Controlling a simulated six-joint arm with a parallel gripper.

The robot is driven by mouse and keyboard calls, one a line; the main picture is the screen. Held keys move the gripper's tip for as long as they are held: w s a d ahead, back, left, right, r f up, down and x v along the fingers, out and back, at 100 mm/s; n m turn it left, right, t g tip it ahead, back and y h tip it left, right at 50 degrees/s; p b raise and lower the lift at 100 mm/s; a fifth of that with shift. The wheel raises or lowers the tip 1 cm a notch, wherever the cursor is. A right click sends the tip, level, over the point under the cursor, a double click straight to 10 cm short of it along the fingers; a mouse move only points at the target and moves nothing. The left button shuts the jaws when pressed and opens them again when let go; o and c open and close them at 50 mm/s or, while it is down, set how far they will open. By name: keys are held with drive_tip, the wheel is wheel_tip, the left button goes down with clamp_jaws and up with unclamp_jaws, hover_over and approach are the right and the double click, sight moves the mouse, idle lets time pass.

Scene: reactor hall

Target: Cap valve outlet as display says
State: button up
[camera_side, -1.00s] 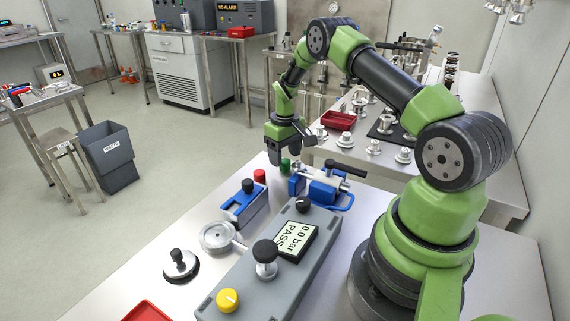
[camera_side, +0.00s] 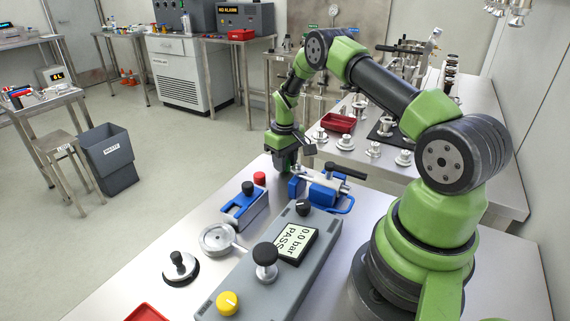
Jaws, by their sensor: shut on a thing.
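The display (camera_side: 297,243) on the grey box reads "0.0 bar PASS". The valve (camera_side: 325,188) is a silver body in a blue holder with a black lever handle; its silver left end points toward my gripper. A red cap (camera_side: 260,178) stands on the bench just left of my gripper. My gripper (camera_side: 286,168) points down at the bench's far edge, beside the valve. It is shut on the green cap, which the fingers hide from this side.
The grey box (camera_side: 270,275) carries a black knob and a yellow knob (camera_side: 228,302). A blue block with a black knob (camera_side: 245,205), a round silver gauge-like part (camera_side: 217,238) and a black-handled disc (camera_side: 180,267) stand left. A table of metal fittings is behind.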

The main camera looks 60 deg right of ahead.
sight(298, 163)
wheel_tip(298, 163, up, 9)
drive_tip(key=shift+s+a+r, duration=0.1)
drive_tip(key=s+a+r+n, duration=0.1)
drive_tip(key=s+a, duration=0.1)
drive_tip(key=s+a+r+n, duration=0.1)
drive_tip(key=s, duration=0.1)
drive_tip(key=s+a+r+n, duration=0.1)
drive_tip(key=s+a+r, duration=0.1)
drive_tip(key=shift+s+a+r, duration=0.1)
drive_tip(key=shift+s+a, duration=0.15)
drive_tip(key=shift+a, duration=0.05)
drive_tip(key=shift+s+a+f, duration=0.15)
drive_tip(key=shift+f, duration=2.55)
drive_tip(key=shift+f, duration=0.8)
drive_tip(key=o, duration=1.5)
drive_tip(key=shift+c, duration=0.2)
